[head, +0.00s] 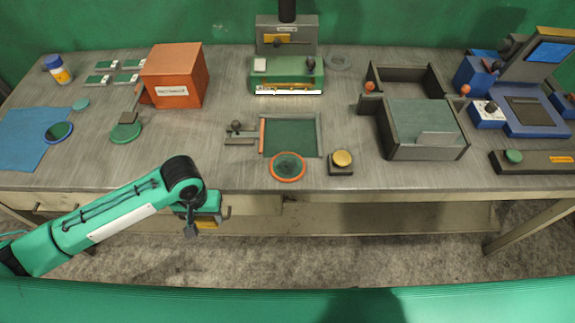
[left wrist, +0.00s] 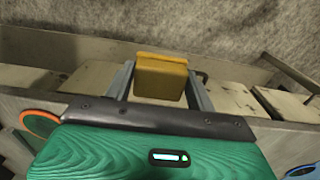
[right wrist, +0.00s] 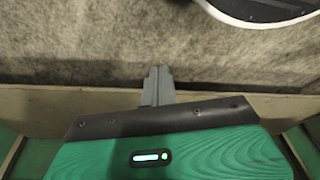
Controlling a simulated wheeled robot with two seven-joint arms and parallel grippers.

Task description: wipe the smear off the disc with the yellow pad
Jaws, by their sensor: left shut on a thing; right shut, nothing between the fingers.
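My left gripper (head: 200,226) is shut on the yellow pad (left wrist: 160,80) and holds it in front of the bench's front edge, below the top. The pad shows partly in the head view, behind a grey finger. An orange-rimmed disc (head: 288,167) with a dark green face lies at the bench's front middle, up and right of this gripper. A blue-rimmed dark disc (head: 58,132) lies on the blue cloth (head: 20,150) at the left. Which disc bears the smear is hard to tell at this size. My right gripper (right wrist: 157,85) is shut and empty, above the floor.
A yellow-topped button box (head: 341,163) stands right of the orange-rimmed disc. A green recessed tray (head: 290,135) lies behind it. An orange box (head: 175,77) stands at the back left, an open grey bin (head: 425,125) at the right. Bare bench top lies left of the orange-rimmed disc.

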